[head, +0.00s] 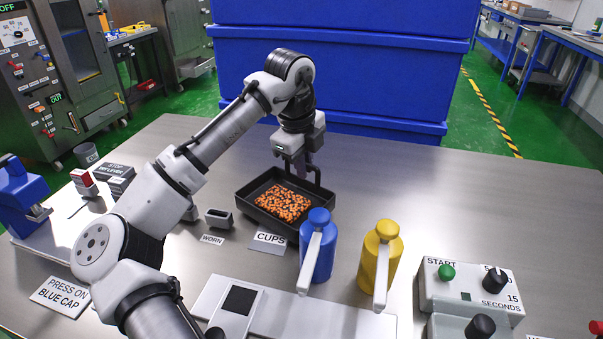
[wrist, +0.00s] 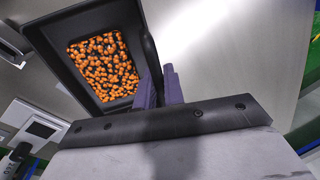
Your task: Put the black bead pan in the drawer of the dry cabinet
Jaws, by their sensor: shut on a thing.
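The black bead pan (head: 243,203) sits on or just above the steel table, in front of the large blue bins. It holds many orange beads (head: 285,202). My gripper (head: 304,165) is shut on the pan at its far right side, where a black loop handle shows. In the wrist view the pan (wrist: 72,83) fills the upper left, and my purple fingers (wrist: 160,88) meet its right side; the exact grip is partly hidden. A grey cabinet (head: 60,75) at the far left, likely the dry cabinet, has a shut drawer-like front (head: 101,117) low down.
A blue-capped bottle (head: 317,250) and a yellow bottle (head: 380,260) stand close in front of the pan. The table right of the pan is clear. A control box (head: 470,290) stands front right.

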